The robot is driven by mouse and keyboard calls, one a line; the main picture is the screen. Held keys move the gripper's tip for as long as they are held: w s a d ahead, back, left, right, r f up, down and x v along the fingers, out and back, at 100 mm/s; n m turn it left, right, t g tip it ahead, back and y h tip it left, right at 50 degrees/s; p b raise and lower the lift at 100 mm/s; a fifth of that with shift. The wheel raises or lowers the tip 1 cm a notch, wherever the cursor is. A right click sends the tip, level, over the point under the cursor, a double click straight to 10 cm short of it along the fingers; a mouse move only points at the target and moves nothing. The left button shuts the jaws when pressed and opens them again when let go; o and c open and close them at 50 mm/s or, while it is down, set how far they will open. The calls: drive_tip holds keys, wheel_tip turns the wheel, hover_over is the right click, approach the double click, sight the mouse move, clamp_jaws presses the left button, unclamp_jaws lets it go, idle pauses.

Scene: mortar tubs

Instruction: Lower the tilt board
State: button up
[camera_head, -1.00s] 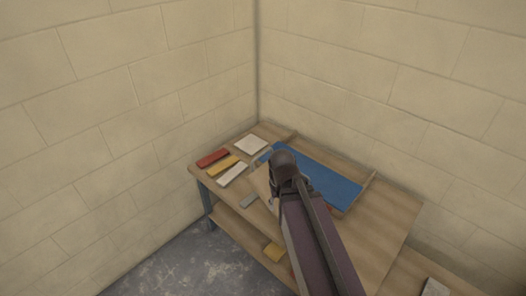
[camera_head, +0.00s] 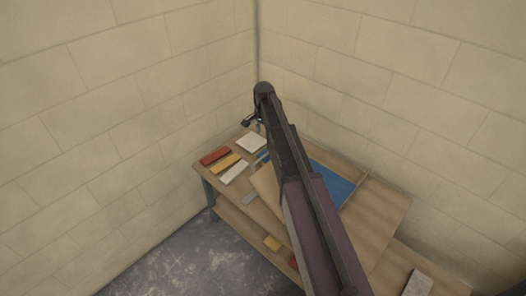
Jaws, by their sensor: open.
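A wooden workbench (camera_head: 390,215) stands in the corner. A blue panel (camera_head: 338,186) lies on it, largely hidden behind my arm. A pale wooden board (camera_head: 264,184) shows left of my arm, beside the blue panel. It seems to be at a slant and may be the tilt board; my arm covers much of it. My gripper (camera_head: 248,122) is small in view at the far end of the arm, above the back of the bench near the white square. It is open and apart from the board; its fingertips are hard to make out.
Red (camera_head: 214,156), yellow (camera_head: 225,164) and white (camera_head: 235,172) blocks lie on the left of the bench, with a white square (camera_head: 251,143) behind. A grey piece (camera_head: 249,199) lies at the front edge. Block walls close in behind and left.

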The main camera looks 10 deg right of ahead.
drive_tip(key=shift+f+b, duration=0.2)
drive_tip(key=shift+b, duration=0.1)
drive_tip(key=f+b, duration=1.3)
drive_tip(key=shift+w+a+f, duration=0.1)
drive_tip(key=shift+w+f, duration=0.1)
idle(0.8)
idle(0.3)
clamp_jaws()
